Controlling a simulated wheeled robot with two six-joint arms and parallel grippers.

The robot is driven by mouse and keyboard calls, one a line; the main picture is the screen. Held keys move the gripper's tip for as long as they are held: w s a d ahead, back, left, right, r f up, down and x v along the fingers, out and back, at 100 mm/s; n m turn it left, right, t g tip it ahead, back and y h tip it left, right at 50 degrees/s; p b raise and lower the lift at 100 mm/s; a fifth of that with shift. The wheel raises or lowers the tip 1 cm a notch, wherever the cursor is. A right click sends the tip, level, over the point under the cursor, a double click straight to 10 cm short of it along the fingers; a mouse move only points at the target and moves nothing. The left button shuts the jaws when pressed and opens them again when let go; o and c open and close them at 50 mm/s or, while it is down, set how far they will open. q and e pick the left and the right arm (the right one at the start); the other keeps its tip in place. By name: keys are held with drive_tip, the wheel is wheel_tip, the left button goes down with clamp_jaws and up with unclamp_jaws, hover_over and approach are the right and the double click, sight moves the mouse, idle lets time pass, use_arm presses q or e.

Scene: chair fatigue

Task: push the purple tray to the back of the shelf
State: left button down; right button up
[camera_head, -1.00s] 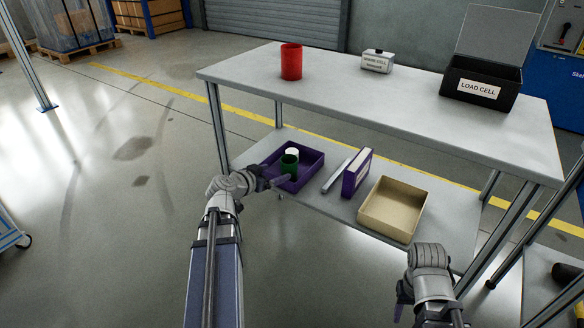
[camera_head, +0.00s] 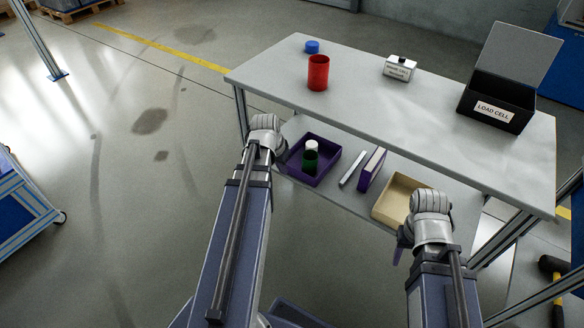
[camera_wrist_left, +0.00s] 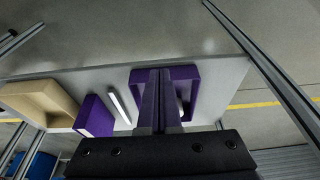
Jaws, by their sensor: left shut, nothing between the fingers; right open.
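The purple tray (camera_head: 322,172) sits on the lower shelf (camera_head: 345,192), toward its left end. A green cup (camera_head: 310,160) and a white cylinder (camera_head: 312,145) stand in it. My left gripper (camera_head: 284,150) is at the tray's left side, its fingers largely hidden by the wrist in the head view. In the left wrist view the shut, empty fingers (camera_wrist_left: 160,95) lie across the purple tray (camera_wrist_left: 186,73) and hide part of it; contact cannot be told. My right gripper (camera_head: 399,250) is open and empty, in front of the cream tray.
A silver bar (camera_head: 353,168), a purple box (camera_head: 371,170) and a cream tray (camera_head: 388,204) lie to the tray's right. The tabletop (camera_head: 420,125) above carries a red cup (camera_head: 318,73), blue cap (camera_head: 312,46), small labelled block (camera_head: 398,68) and black load cell box (camera_head: 490,105).

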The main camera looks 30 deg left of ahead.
sight(329, 153)
use_arm(q)
drive_tip(key=w+f+b, duration=0.2)
drive_tip(key=f+b, duration=0.1)
drive_tip(key=w+f+b, duration=0.2)
drive_tip(key=f+b, duration=0.1)
drive_tip(key=w+f+b, duration=0.2)
drive_tip(key=f+b, duration=0.1)
drive_tip(key=shift+w+d+f, duration=0.2)
drive_tip(key=shift+f, duration=0.1)
drive_tip(key=shift+w+d, duration=0.1)
drive_tip(key=shift+w, duration=0.2)
drive_tip(key=w, duration=1)
drive_tip(key=w+d, duration=0.1)
drive_tip(key=w, duration=0.4)
drive_tip(key=shift+d, duration=0.1)
drive_tip(key=shift+s, duration=0.1)
drive_tip(key=shift+r, duration=0.15)
